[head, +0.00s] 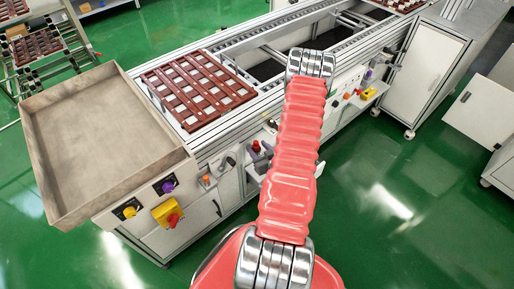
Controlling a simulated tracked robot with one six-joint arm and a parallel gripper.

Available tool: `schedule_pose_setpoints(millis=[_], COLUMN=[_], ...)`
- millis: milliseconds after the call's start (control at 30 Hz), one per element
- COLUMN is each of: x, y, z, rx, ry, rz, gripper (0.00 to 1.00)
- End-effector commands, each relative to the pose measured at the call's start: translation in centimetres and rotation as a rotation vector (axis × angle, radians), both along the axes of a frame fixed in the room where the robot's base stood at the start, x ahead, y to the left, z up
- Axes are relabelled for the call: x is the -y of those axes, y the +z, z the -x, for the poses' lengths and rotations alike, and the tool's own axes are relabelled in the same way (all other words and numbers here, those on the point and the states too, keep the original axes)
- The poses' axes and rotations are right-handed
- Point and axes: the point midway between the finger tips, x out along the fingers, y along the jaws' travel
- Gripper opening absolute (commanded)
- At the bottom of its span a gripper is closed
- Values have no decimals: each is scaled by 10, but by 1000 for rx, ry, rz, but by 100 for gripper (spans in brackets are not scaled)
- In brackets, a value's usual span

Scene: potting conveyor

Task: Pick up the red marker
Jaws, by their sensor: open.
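I cannot make out a red marker for certain. A small red object (256,146) stands on a narrow grey shelf at the conveyor's front side, just left of my arm; it is too small to tell what it is. Dark purple objects (266,150) are beside it. My arm reaches up the middle of the head view and covers part of the conveyor front. My gripper does not show.
An empty beige tray (105,185) sits at the conveyor's left end. A brown-red slatted pallet (198,90) lies on the conveyor (225,130). A yellow box with a red button (168,213) juts out at front left.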

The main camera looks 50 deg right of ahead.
Motion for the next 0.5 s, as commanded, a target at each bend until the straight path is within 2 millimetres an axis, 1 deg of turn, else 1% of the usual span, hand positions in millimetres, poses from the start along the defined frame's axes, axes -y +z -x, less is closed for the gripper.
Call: schedule_pose_setpoints(millis=[300,500], x=[0,0], y=[0,0], z=[0,0], rx=[1,1], ry=[0,0], rz=[0,0], gripper=[45,32])
